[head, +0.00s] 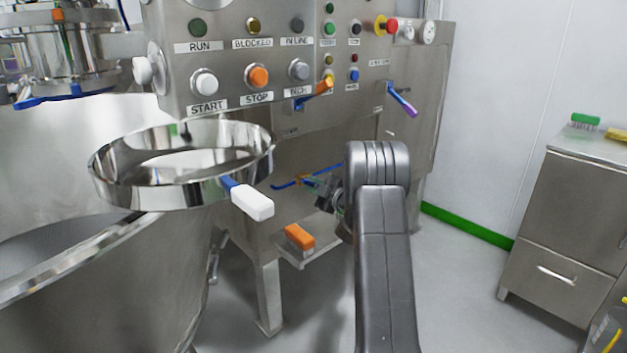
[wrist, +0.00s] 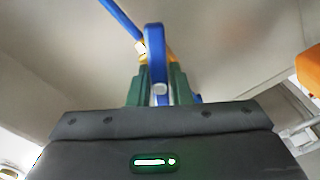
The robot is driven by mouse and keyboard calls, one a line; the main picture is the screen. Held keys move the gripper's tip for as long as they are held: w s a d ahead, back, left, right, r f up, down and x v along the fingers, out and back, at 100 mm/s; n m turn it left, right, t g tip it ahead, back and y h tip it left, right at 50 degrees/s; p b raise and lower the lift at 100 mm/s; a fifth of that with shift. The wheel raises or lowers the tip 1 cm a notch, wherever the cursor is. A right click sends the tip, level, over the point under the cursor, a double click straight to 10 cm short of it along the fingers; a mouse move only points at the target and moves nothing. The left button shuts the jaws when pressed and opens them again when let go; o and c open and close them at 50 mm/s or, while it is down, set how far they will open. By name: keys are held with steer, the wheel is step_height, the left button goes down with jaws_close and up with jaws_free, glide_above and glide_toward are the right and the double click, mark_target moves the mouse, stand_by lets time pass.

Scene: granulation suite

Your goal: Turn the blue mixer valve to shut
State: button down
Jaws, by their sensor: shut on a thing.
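The blue valve lever (head: 288,184) sits low under the steel control cabinet, by a small orange-brass part (head: 303,180). In the wrist view the blue lever (wrist: 155,50) stands between the green fingertips of my gripper (wrist: 158,88), with the orange-brass part behind it. My gripper (head: 326,192) is shut on this lever. In the head view my arm hides part of the gripper and of the space behind it. A blue bar (wrist: 120,17) runs to the upper left in the wrist view.
A steel ring with a white-handled blue lever (head: 250,200) juts out left of my arm. Orange-handled (head: 316,88) and purple-handled (head: 402,101) levers stick out from the cabinet above. An orange brush (head: 299,237) lies on a low shelf. A steel drawer cabinet (head: 575,215) stands right.

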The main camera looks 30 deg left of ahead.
steer(key=m+p, duration=0.3)
steer(key=m, duration=0.2)
steer(key=shift+r+m, duration=0.1)
steer(key=shift+m, duration=0.2)
steer(key=m+p, duration=0.3)
steer(key=m, duration=0.2)
steer(key=shift+f+m, duration=0.2)
steer(key=shift+m, duration=0.2)
steer(key=c, duration=1.3)
jaws_free()
steer(key=shift+d+p, duration=0.1)
steer(key=shift+p, duration=0.2)
steer(key=p+v, duration=0.1)
steer(key=v, duration=1.2)
steer(key=shift+s+d, duration=0.2)
steer(key=shift+d, duration=0.1)
